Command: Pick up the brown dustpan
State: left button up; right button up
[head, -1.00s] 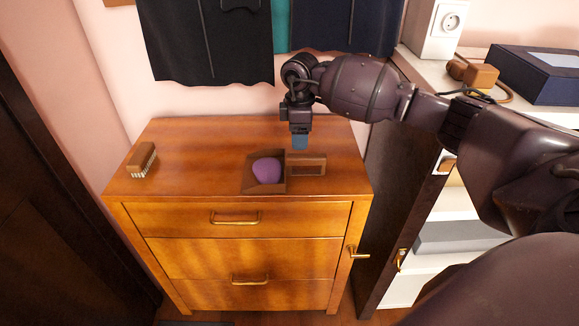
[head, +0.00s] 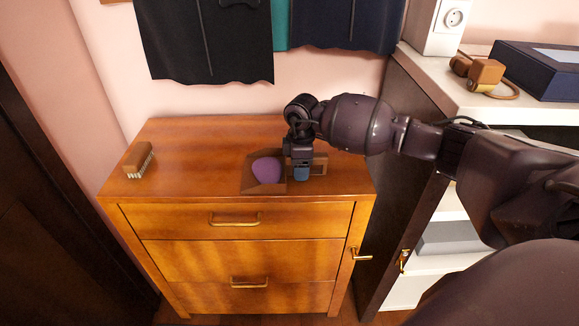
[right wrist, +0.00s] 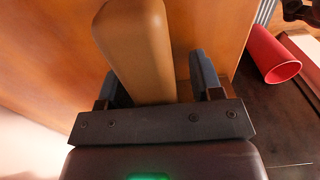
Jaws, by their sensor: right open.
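The brown dustpan (head: 249,183) lies on top of the wooden dresser, with a purple lump (head: 267,170) in its pan. Its handle (head: 320,166) points right and is partly hidden by my right gripper (head: 301,174). The gripper points down at the handle. In the right wrist view the brown handle (right wrist: 138,45) lies between my two open fingers, nearer the left one; I cannot tell whether either touches it. My left gripper is not in view.
A brown brush (head: 139,160) lies at the dresser's left end. Dark garments (head: 205,45) hang behind. A white shelf unit (head: 450,90) stands right, with a navy box (head: 535,75) on top. The right wrist view shows a red cup (right wrist: 270,55).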

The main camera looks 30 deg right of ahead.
jog(key=shift+r, duration=0.1)
jog(key=shift+c, duration=0.4)
jog(key=c, duration=1)
jog(key=shift+o, duration=0.2)
notch_tip(320, 180, up, 20)
jog(key=p, duration=0.2)
jog(key=shift+p, duration=0.3)
jog(key=o, duration=0.4)
jog(key=c, duration=0.4)
